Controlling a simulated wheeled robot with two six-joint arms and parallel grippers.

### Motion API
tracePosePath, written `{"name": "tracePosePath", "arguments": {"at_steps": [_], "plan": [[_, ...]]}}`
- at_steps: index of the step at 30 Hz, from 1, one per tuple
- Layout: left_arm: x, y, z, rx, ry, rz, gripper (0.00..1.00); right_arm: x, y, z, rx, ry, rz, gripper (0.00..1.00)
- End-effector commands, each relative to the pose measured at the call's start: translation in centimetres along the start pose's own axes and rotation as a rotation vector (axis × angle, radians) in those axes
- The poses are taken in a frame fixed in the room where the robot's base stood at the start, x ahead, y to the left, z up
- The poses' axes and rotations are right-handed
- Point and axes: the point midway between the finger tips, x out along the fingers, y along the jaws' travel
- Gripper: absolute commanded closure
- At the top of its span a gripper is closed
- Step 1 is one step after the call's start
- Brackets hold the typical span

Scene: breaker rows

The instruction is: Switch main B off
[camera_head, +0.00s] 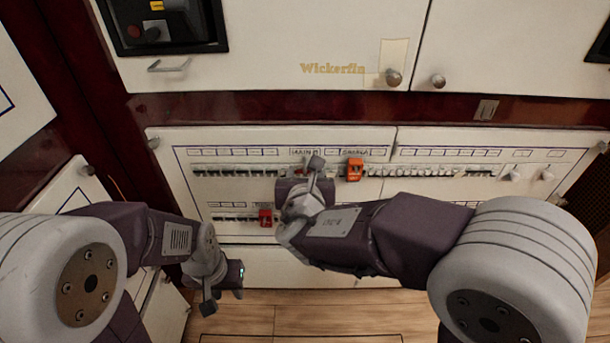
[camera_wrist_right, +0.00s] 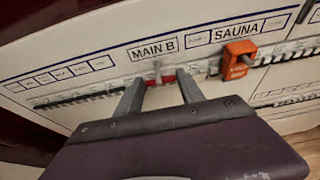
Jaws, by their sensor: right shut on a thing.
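The main B switch (camera_wrist_right: 168,78), a red piece with a pale lever, sits under the "MAIN B" label (camera_wrist_right: 153,49) in the right wrist view. My right gripper (camera_wrist_right: 157,84) is at the switch, its two fingers on either side of it, shut on it. In the head view my right gripper (camera_head: 314,163) covers the switch and part of the row below the label. I cannot tell the lever's position for sure. My left gripper (camera_head: 222,287) hangs low in front of the panel, away from the breakers; its jaws are not clear.
An orange block (camera_wrist_right: 238,60) sits under the "SAUNA" label, just right of my right gripper. A red block (camera_head: 265,217) sits on the lower breaker row. Breaker rows (camera_head: 235,171) run along both sides of the panel. Cabinet doors with knobs (camera_head: 393,77) are above.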

Motion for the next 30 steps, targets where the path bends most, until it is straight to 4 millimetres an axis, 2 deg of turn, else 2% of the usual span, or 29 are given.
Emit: {"name": "tracePosePath", "arguments": {"at_steps": [1, 5, 15, 18, 21, 24, 30], "plan": [[1.4, 0.0, 0.1, 0.000, 0.000, 0.000, 0.64, 0.2, 0.0, -0.8, 0.000, -0.016, 0.001, 0.95], [4.7, -0.1, 0.5, 0.000, 0.000, 0.000, 0.64, 0.4, 0.1, -1.8, 0.000, -0.080, 0.003, 0.95], [16.9, -0.3, 1.8, 0.000, -0.001, 0.000, 0.64, 0.8, 0.0, -4.2, 0.002, -0.372, 0.001, 0.95], [19.8, -0.4, 2.1, 0.000, -0.001, 0.000, 0.64, 0.9, 0.0, -4.5, 0.000, -0.467, 0.000, 0.95], [21.8, -0.4, 2.3, 0.000, 0.000, 0.000, 0.64, 1.0, 0.0, -4.7, -0.001, -0.559, 0.000, 0.95], [22.8, -0.5, 2.4, 0.000, 0.000, 0.000, 0.64, 1.1, 0.0, -4.8, -0.004, -0.649, -0.001, 0.95], [23.2, -0.5, 2.4, 0.000, 0.000, 0.000, 0.64, 1.4, 0.1, -5.0, -0.007, -0.817, 0.000, 0.95]]}}
